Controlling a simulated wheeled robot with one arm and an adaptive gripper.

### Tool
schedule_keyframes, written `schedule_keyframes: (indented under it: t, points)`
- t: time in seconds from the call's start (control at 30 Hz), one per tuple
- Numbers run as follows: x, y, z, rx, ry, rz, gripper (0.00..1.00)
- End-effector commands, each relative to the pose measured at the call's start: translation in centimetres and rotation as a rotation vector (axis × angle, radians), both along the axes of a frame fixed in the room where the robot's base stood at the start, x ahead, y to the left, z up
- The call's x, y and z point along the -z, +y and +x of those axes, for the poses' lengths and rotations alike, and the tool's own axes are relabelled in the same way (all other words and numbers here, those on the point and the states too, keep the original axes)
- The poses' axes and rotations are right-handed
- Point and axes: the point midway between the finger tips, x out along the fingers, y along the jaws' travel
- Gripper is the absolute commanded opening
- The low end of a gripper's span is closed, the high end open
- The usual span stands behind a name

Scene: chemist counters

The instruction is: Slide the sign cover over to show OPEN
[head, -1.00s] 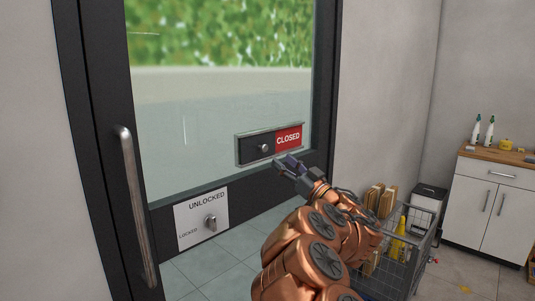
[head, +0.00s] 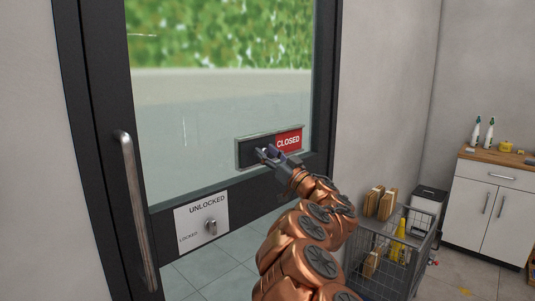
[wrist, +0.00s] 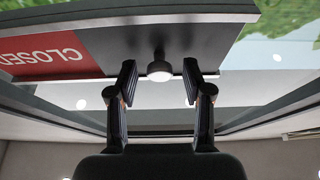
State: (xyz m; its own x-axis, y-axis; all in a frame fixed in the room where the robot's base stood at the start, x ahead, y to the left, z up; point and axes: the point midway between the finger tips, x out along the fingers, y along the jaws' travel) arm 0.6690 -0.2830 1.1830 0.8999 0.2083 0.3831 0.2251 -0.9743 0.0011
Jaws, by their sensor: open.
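The sign (head: 270,149) is on the glass door, with the red CLOSED panel (head: 289,141) showing at its right. The dark sign cover (head: 246,153) lies over the left part. My gripper (head: 264,153) is in front of the cover and hides its knob in the head view. A gap shows on each side of the knob. The red panel also shows at the left there (wrist: 40,54).
A lock plate (head: 201,222) with a turn knob, marked UNLOCKED, is below the sign. A long door handle (head: 136,210) stands at the left. A wire basket cart (head: 385,265) with packages is right of my arm.

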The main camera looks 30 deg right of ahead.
Motion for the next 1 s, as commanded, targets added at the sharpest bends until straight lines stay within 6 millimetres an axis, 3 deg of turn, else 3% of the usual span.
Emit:
schedule_keyframes:
  t: [0.23, 0.7, 1.0]
  points:
    - [0.01, 0.02, 0.07, 0.0, 0.0, 0.0, 0.5]
    - [0.04, 0.05, 0.07, -0.001, 0.001, 0.0, 0.01]
    - [0.05, 0.07, 0.08, -0.001, 0.001, 0.0, 0.0]
